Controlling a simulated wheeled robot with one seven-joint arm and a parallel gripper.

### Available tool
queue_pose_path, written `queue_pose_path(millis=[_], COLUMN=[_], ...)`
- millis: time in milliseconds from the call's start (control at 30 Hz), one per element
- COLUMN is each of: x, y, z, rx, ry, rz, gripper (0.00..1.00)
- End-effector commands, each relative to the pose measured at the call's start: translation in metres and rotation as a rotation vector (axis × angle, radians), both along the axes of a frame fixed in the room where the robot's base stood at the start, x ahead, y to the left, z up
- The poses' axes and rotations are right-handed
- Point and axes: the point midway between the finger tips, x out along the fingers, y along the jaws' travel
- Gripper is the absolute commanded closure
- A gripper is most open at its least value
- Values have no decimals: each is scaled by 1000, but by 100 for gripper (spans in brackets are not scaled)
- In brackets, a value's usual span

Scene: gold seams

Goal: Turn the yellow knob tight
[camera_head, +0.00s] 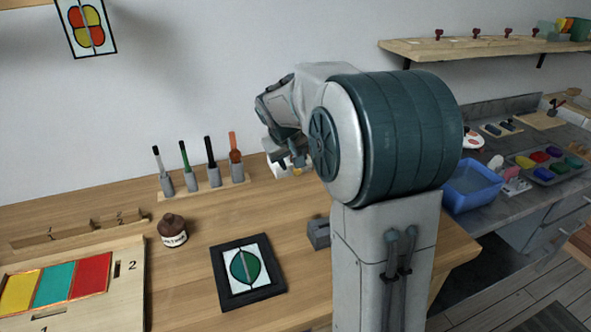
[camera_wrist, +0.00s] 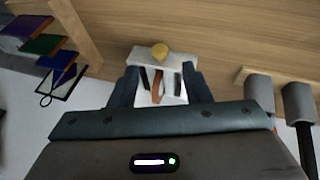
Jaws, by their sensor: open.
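The yellow knob (camera_wrist: 160,50) shows in the wrist view on top of a small white fixture (camera_wrist: 140,54) with dark and orange parts below it. My gripper (camera_wrist: 161,72) is open, with one dark finger on each side of the white fixture. The knob lies just beyond the fingertips, roughly midway between them. I cannot tell whether the fingers touch the fixture. In the head view my gripper (camera_head: 285,150) is low behind my arm, by a partly hidden white object at the back of the wooden bench; the knob is not clear there.
A rack of upright tools (camera_head: 205,180) stands left of my gripper. Coloured panes (camera_wrist: 45,45) hang at the wrist view's upper left.

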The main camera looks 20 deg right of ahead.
Motion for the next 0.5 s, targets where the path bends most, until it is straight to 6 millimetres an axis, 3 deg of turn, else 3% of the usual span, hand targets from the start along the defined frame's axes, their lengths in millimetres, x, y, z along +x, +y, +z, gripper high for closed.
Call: queue_pose_path(millis=[200, 500], x=[15, 23], y=[-12, -19], z=[-38, -55], rx=[1, 0], ry=[3, 0], rz=[-1, -2], gripper=[56, 56])
